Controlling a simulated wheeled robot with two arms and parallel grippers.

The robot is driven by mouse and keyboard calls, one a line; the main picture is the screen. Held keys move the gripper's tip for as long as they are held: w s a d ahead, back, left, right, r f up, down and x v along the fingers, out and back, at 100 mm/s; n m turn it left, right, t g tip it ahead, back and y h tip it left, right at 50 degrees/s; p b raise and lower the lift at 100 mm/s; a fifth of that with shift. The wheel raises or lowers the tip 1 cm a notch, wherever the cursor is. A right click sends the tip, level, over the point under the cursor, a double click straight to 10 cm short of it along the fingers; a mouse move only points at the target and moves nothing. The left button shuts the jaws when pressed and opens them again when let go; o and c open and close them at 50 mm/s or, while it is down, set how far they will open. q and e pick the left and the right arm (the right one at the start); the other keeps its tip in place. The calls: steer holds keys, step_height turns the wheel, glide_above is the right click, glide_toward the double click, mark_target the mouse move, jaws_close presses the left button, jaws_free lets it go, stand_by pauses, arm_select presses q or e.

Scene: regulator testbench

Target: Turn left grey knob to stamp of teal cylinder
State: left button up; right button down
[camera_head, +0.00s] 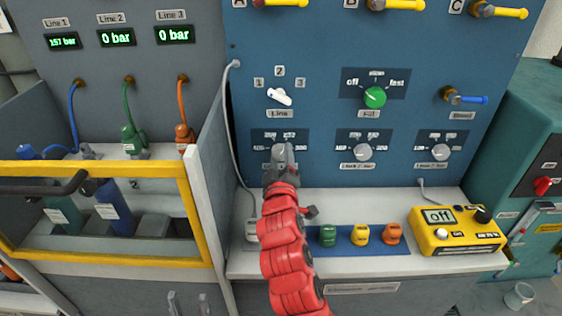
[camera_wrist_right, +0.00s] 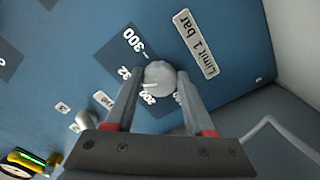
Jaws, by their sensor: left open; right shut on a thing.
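The left grey knob (camera_wrist_right: 158,76), above the label "Limit 1 bar" (camera_wrist_right: 196,43), sits between the fingers of my right gripper (camera_wrist_right: 160,84), which is shut on it. In the head view my right gripper (camera_head: 281,158) largely covers this knob. The printed scale around it shows 300 and 200 in the wrist view; the pale pointer mark lies near the 200 side. A teal cylinder (camera_head: 63,214) with a pale label stands behind the yellow frame at left; its stamp is too small to read. My left gripper (camera_head: 188,298) is open and empty at the bottom edge.
A blue cylinder (camera_head: 113,207) stands beside the teal one. Two more grey knobs (camera_head: 363,152) (camera_head: 441,152) are to the right. A white line selector (camera_head: 280,97) and green knob (camera_head: 375,97) are above. A yellow meter (camera_head: 457,233) reads off. The yellow frame (camera_head: 100,168) fronts the cylinders.

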steer(key=shift+f, duration=0.15)
steer(key=shift+c, duration=1.3)
jaws_free()
steer(key=s+p, duration=0.9)
steer(key=s, duration=0.8)
steer(key=shift+s, duration=0.25)
